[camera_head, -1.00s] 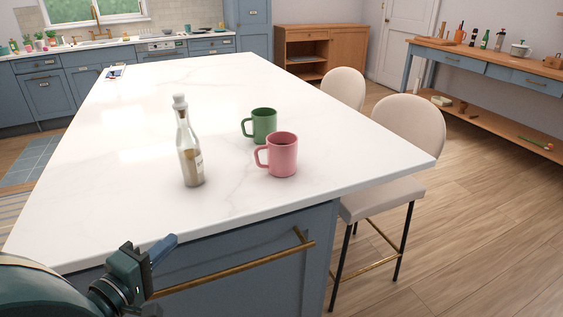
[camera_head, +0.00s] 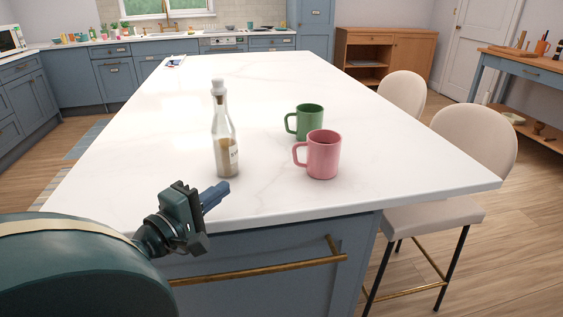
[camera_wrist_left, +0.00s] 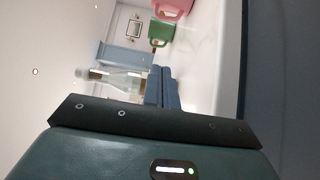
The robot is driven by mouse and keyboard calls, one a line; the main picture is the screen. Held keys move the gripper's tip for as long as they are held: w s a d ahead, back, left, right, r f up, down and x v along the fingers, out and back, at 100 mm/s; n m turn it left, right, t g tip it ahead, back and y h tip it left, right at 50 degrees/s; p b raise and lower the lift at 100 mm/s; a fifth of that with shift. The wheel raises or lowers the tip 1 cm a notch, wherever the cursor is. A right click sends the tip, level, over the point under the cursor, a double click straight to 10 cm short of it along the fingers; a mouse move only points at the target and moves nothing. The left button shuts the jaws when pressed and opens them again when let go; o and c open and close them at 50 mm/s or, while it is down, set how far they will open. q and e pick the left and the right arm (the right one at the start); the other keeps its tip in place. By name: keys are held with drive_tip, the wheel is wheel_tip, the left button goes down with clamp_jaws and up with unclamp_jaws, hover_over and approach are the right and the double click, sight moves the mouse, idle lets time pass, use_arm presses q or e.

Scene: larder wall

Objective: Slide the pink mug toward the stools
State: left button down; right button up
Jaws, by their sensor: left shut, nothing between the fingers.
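The pink mug (camera_head: 323,155) stands upright on the white island top (camera_head: 270,196), near its front edge, with its handle to the left. It also shows at the top of the left wrist view (camera_wrist_left: 172,8). Two cream stools (camera_head: 470,140) stand along the island's right side. My left gripper (camera_head: 216,196) is shut and empty at the island's front edge, to the left of the mug and apart from it. In the left wrist view its fingers (camera_wrist_left: 162,88) are together. My right gripper is not in view.
A green mug (camera_head: 305,122) stands just behind the pink mug. A glass bottle (camera_head: 224,140) with a white stopper stands left of the mugs, between my gripper and the far counter. The island top right of the pink mug is clear.

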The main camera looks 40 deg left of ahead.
sight(313, 153)
use_arm(q)
drive_tip(key=w, duration=0.4)
drive_tip(key=w+p, duration=0.1)
drive_tip(key=w, duration=0.4)
drive_tip(key=w+a, duration=0.1)
drive_tip(key=w, duration=0.4)
drive_tip(key=shift+r+p, duration=0.1)
drive_tip(key=shift+p, duration=0.2)
drive_tip(key=w+d, duration=0.2)
drive_tip(key=shift+w, duration=0.4)
drive_tip(key=shift+w+d, duration=0.25)
drive_tip(key=shift+w, duration=0.05)
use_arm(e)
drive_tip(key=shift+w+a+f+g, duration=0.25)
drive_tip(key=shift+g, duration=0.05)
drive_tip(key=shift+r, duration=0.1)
